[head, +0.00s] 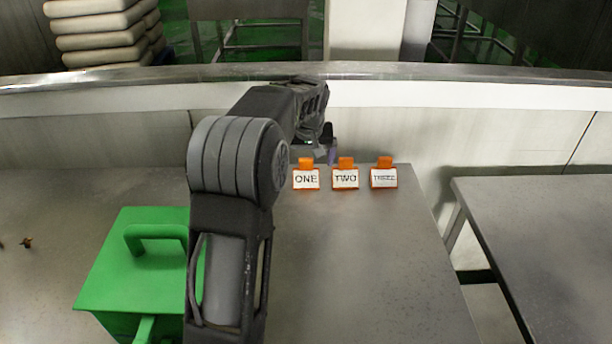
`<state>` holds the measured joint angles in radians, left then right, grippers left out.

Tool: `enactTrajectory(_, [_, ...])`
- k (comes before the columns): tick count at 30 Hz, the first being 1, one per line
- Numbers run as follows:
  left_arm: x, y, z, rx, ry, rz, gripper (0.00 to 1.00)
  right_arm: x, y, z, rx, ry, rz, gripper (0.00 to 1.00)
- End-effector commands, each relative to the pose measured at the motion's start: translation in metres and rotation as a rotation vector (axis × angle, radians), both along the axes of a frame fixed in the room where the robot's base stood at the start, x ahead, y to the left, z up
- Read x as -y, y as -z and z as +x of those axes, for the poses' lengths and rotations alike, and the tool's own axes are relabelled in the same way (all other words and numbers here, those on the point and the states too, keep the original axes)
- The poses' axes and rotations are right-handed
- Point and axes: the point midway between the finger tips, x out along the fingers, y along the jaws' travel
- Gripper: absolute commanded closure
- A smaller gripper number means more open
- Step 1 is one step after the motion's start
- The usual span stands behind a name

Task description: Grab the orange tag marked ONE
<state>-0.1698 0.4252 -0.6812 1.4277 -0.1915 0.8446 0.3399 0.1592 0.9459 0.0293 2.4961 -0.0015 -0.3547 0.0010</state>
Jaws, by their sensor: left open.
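The orange tag marked ONE (306,179) stands on the grey table, leftmost in a row of three. The orange tags marked TWO (345,179) and THREE (384,178) stand to its right. My left gripper (328,145) is at the end of the arm, just behind and above tags ONE and TWO in the picture. It is open and holds nothing that I can see. The fingers are small and partly hidden, and I cannot tell how far they are from tag ONE. My right gripper is not in view.
A green box with a handle (135,262) stands on the table (350,270) at the left, partly behind my arm. A small brown object (27,242) lies at the far left. A wall with a metal rail runs behind. Another grey table (550,240) stands at the right, across a gap.

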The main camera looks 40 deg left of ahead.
Motion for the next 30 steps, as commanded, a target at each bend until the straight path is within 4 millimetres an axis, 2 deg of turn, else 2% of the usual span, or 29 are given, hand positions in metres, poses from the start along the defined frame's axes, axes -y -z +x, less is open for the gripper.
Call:
enactTrajectory(6, [-0.005, 0.018, 0.005, -0.002, -0.001, -0.001, 0.06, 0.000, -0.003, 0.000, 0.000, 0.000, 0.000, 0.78])
enactTrajectory(17, [-0.007, 0.023, 0.007, -0.003, -0.001, -0.001, 0.06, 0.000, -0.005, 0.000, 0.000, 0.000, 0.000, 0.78])
enactTrajectory(25, [-0.019, 0.057, 0.016, -0.005, -0.002, 0.000, 0.06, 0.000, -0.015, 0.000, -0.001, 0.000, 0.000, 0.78])
enactTrajectory(30, [-0.022, 0.067, 0.020, -0.001, -0.001, -0.001, 0.06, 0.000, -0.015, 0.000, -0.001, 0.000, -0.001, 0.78])
